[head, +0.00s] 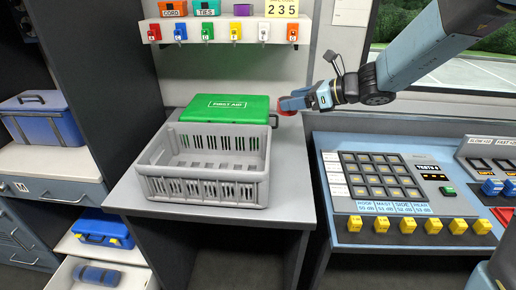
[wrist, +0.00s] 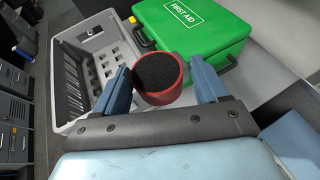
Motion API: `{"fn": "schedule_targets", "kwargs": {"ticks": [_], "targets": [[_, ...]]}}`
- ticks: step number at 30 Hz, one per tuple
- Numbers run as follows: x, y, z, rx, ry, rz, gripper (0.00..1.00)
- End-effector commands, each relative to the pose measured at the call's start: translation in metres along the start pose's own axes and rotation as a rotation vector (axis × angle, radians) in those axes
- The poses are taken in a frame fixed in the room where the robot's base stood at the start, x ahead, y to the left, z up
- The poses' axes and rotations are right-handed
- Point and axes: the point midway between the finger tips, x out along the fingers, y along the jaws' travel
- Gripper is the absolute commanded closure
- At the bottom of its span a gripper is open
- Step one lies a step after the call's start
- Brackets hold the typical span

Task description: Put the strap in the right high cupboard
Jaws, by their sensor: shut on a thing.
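My gripper (head: 296,101) is shut on a round red roll with a dark flat top, which I take to be the strap (head: 287,107). In the wrist view the strap (wrist: 160,80) sits between the two blue fingers (wrist: 160,86). In the head view it is held in the air just right of the green first aid case, above the grey counter. No high cupboard can be made out in either view.
A grey slotted crate (head: 205,190) stands on the counter (head: 120,195), with the green first aid case (head: 225,110) behind it. A key shelf (head: 225,28) hangs above. A control console (head: 400,230) is at the right, below a window (head: 440,75).

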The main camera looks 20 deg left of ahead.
Motion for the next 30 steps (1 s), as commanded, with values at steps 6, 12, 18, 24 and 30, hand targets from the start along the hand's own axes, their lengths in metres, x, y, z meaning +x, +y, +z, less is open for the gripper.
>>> {"fn": "schedule_targets", "kwargs": {"ticks": [6,12,18,24,30], "targets": [[0.014,0.000,-0.035,0.008,0.002,0.001,0.67],[0.031,-0.001,-0.075,0.008,0.001,0.000,0.67],[0.045,0.000,-0.110,0.007,0.001,-0.001,0.67],[0.052,-0.001,-0.126,0.003,-0.001,-0.003,0.67],[0.058,-0.001,-0.142,0.005,0.001,-0.003,0.67]]}}
